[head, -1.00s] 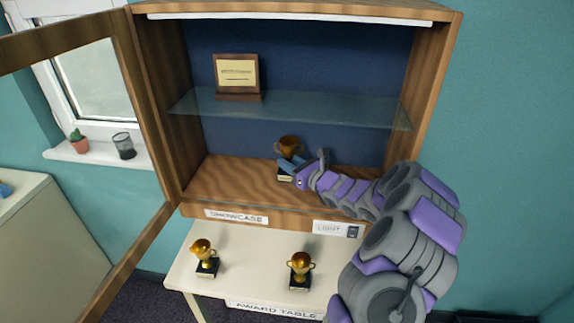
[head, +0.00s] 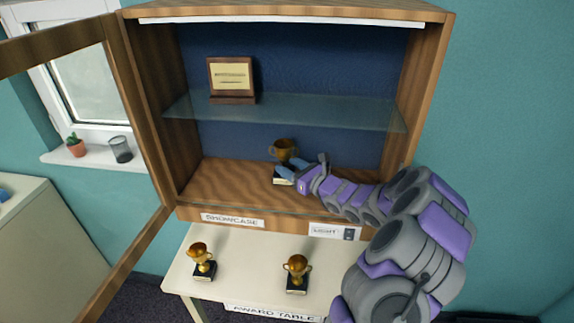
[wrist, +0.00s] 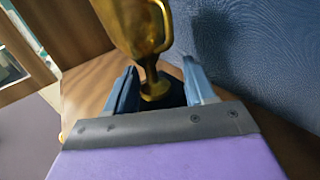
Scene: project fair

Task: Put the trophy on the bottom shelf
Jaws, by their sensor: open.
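A gold trophy (head: 283,149) on a dark base stands upright on the wooden bottom shelf (head: 230,186) of the showcase. In the wrist view the trophy (wrist: 155,70) is between the two blue fingers of my gripper (wrist: 163,92). The fingers are apart, with a gap visible on the sides of the trophy's stem. In the head view my gripper (head: 287,170) reaches in from the right at the trophy's base, partly covering it. Two more gold trophies, one left (head: 202,258) and one right (head: 296,270), stand on the award table (head: 245,285) below.
A plaque (head: 231,79) stands on the glass upper shelf (head: 320,114) above my arm. The showcase door (head: 135,265) is swung open at the left. The showcase's right wall (head: 425,90) is close to my arm. The left part of the bottom shelf is bare.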

